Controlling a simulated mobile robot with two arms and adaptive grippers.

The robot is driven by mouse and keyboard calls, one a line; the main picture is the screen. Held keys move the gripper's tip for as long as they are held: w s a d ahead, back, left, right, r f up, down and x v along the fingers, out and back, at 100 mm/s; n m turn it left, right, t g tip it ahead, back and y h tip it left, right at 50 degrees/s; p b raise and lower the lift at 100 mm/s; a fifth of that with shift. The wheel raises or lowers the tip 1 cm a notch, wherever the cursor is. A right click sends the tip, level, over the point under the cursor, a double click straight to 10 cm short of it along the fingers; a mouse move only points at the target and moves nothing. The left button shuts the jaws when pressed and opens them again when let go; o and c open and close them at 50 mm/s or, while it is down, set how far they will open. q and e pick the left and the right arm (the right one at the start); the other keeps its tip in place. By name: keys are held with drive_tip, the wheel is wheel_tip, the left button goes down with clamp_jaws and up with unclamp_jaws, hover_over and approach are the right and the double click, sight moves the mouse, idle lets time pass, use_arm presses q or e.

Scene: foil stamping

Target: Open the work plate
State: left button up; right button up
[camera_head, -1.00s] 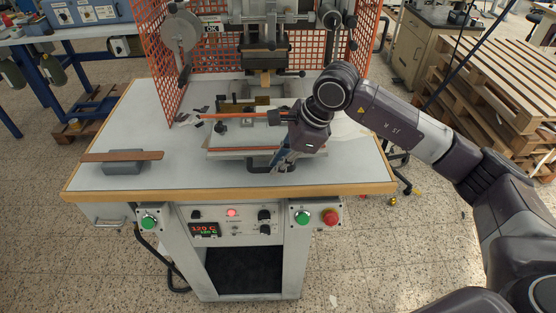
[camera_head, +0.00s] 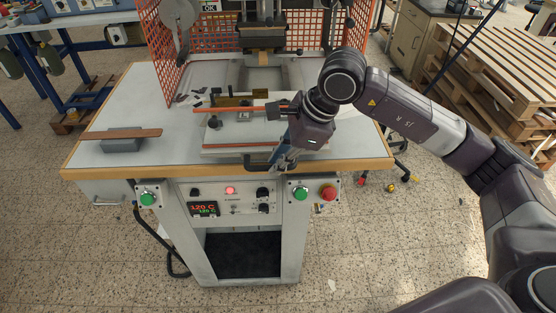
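The work plate (camera_head: 222,150) is a pale flat plate on the press table, carrying a brass-coloured block (camera_head: 232,101) and an orange-red bar (camera_head: 232,108). Its dark front handle (camera_head: 254,164) reaches the table's wooden front edge. My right gripper (camera_head: 277,163) points down at the right part of this handle. Its fingers look closed around the handle, though the contact is partly hidden by the gripper. My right wrist covers the plate's right front corner. My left gripper is not in view.
The press head (camera_head: 263,40) stands behind the plate, between orange mesh guards (camera_head: 162,45). A brown strip (camera_head: 120,133) lies on a grey block (camera_head: 121,145) at the table's left. Below the wooden edge (camera_head: 120,173) is a control panel (camera_head: 233,198) with buttons.

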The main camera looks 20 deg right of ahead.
drive_tip(key=o, duration=0.3)
drive_tip(key=shift+o, duration=0.2)
drive_tip(key=shift+d+r, duration=0.1)
drive_tip(key=v, duration=1.2)
